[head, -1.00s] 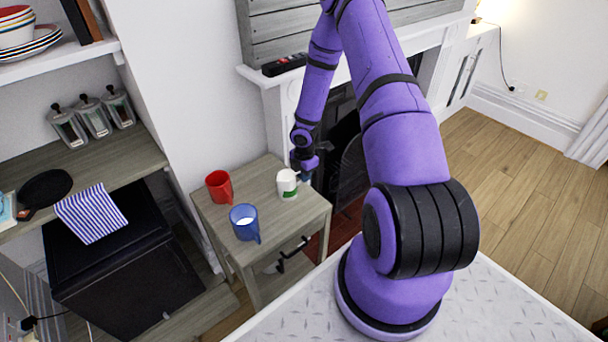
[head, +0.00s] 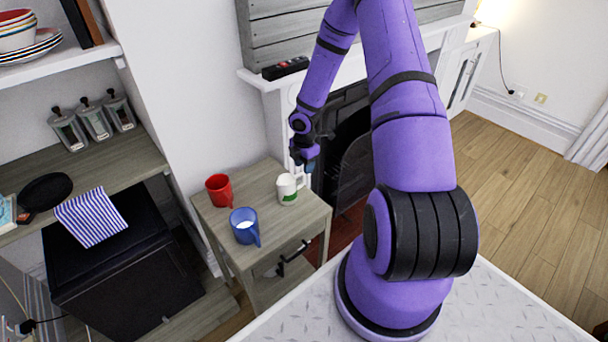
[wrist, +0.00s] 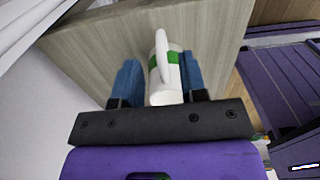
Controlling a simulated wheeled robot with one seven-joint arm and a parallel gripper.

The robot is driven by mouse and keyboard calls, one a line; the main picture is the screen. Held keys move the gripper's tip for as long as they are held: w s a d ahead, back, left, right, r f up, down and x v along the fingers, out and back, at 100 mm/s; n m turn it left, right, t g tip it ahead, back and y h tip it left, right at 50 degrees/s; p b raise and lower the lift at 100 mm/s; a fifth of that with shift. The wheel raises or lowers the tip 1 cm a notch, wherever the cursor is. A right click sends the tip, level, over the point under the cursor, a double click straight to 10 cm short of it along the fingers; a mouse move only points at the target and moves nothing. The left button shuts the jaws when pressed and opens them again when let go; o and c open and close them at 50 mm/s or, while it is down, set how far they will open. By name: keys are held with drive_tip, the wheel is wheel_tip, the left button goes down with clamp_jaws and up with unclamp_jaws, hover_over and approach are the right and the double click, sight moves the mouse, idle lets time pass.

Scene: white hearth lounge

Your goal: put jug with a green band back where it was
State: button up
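The white jug with a green band (head: 287,192) stands upright on the small wooden side table (head: 268,258), near its back right side. In the wrist view the jug (wrist: 164,88) shows between the blue fingers, its white handle pointing away from the palm. My gripper (head: 309,166) is just behind and right of the jug in the head view. In the wrist view my gripper (wrist: 160,64) is open, with a finger on each side of the jug's outline; it looks apart from the jug.
A red mug (head: 219,190) and a blue mug (head: 244,226) stand on the same table, left of the jug. The white fireplace surround (head: 280,125) is close behind my gripper. The table's front right corner is clear.

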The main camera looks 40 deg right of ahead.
wheel_tip(320, 180, up, 6)
drive_tip(key=shift+f, duration=0.2)
drive_tip(key=s+a+r+m+t+h, duration=0.1)
drive_tip(key=s+a+r+m+h, duration=0.2)
drive_tip(key=r, duration=1.1)
drive_tip(key=s+a+r+m, duration=0.3)
drive_tip(key=a+r+m, duration=0.25)
drive_tip(key=r, duration=0.95)
drive_tip(key=s+a+r+m+t+y, duration=0.1)
drive_tip(key=s+a+r+m, duration=0.3)
drive_tip(key=s, duration=0.6)
drive_tip(key=s+a+r+m+t+y, duration=0.2)
drive_tip(key=s+a+r+m+t, duration=0.1)
drive_tip(key=s+a+r+m, duration=0.2)
drive_tip(key=s+a+r, duration=0.2)
drive_tip(key=s+r, duration=0.2)
drive_tip(key=s, duration=0.1)
drive_tip(key=shift+s, duration=0.25)
